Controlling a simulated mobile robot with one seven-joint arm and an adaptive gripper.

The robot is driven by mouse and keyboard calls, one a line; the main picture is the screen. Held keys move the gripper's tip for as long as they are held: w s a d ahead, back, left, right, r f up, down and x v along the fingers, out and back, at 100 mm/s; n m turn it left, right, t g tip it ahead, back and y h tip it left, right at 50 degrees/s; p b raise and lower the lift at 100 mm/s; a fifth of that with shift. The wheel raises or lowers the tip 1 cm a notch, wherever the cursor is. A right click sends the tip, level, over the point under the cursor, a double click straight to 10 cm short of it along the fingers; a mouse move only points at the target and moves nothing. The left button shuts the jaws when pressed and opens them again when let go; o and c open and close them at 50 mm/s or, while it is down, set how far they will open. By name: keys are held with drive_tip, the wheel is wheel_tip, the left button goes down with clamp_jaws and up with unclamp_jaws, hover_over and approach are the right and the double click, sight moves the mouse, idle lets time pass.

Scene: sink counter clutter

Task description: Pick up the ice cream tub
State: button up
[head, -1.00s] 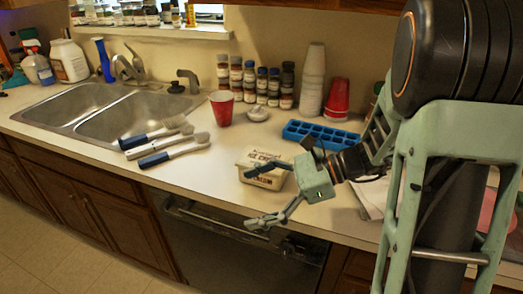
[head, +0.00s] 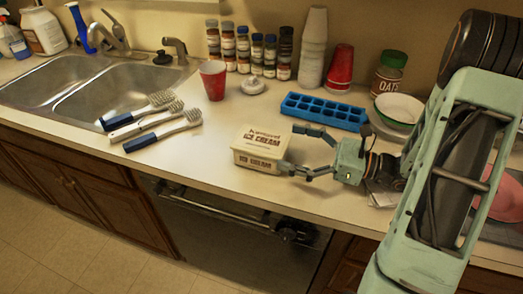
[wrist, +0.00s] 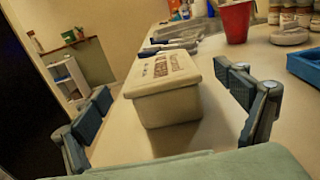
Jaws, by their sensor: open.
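The ice cream tub (head: 258,150) is a cream-coloured box with dark lettering on its lid. It sits upright on the counter near the front edge. In the wrist view the tub (wrist: 168,95) stands ahead, between the two fingers in the picture. My gripper (head: 300,151) is open, just right of the tub, its fingers pointing left toward it. In the wrist view my gripper (wrist: 170,112) has wide-spread blue-padded fingers with nothing held. The near finger's tip overlaps the tub's right corner in the head view; I cannot tell whether it touches.
A blue ice tray (head: 323,111) lies behind my gripper. Several brushes (head: 150,120) lie left, beside the sink (head: 85,88). A red cup (head: 213,80) and a white round object (head: 252,86) stand behind the tub. Bare counter (head: 200,170) lies left of the tub.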

sight(262, 140)
drive_tip(key=shift+w+a+f, duration=0.15)
drive_tip(key=shift+a+f, duration=0.25)
drive_tip(key=shift+f, duration=0.2)
drive_tip(key=x, duration=0.6)
drive_tip(key=shift+w+a, duration=0.2)
drive_tip(key=shift+a, duration=0.15)
drive_tip(key=shift+c, duration=0.3)
drive_tip(key=c, duration=1.7)
drive_tip(key=shift+o, duration=0.2)
drive_tip(key=shift+r, duration=0.1)
